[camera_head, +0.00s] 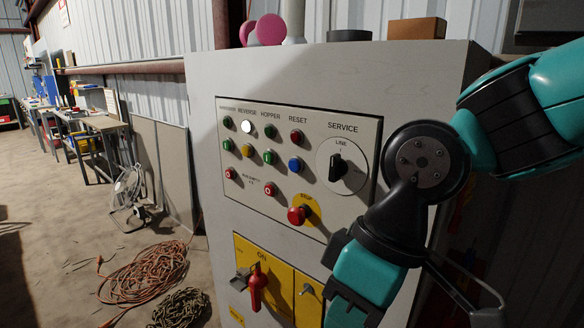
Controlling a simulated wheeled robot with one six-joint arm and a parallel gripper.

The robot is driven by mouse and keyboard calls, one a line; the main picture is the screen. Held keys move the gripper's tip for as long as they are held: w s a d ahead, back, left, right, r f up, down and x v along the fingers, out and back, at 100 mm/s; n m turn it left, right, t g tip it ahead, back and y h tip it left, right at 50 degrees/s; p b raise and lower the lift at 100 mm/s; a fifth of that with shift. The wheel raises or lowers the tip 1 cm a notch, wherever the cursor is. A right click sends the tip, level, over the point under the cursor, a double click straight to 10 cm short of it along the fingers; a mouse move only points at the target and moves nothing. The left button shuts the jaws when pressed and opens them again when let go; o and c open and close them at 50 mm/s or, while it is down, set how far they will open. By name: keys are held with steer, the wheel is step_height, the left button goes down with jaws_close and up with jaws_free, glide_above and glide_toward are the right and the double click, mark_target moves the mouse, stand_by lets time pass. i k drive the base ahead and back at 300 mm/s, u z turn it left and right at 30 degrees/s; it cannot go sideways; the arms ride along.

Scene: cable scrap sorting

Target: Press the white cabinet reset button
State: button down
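The light cabinet (205,150) stands in the middle with a button panel (315,215) on its front. The label RESET is above the right button column. Directly under it is a red button (295,137), with a blue button (295,165) below. A white button (246,127), which looks lit, is under the label REVERSE. My teal and black arm comes in from the right and bends down in front of the cabinet's right side, apart from these buttons.
A red handle (257,287) is on the yellow panel below. Pink ear defenders (268,30) and a brown box (417,28) are on top. Orange cable (145,275) lies on the floor left.

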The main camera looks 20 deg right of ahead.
mark_target(294, 165)
steer(key=k, duration=1.3)
steer(key=u, duration=0.85)
steer(key=i, duration=1.05)
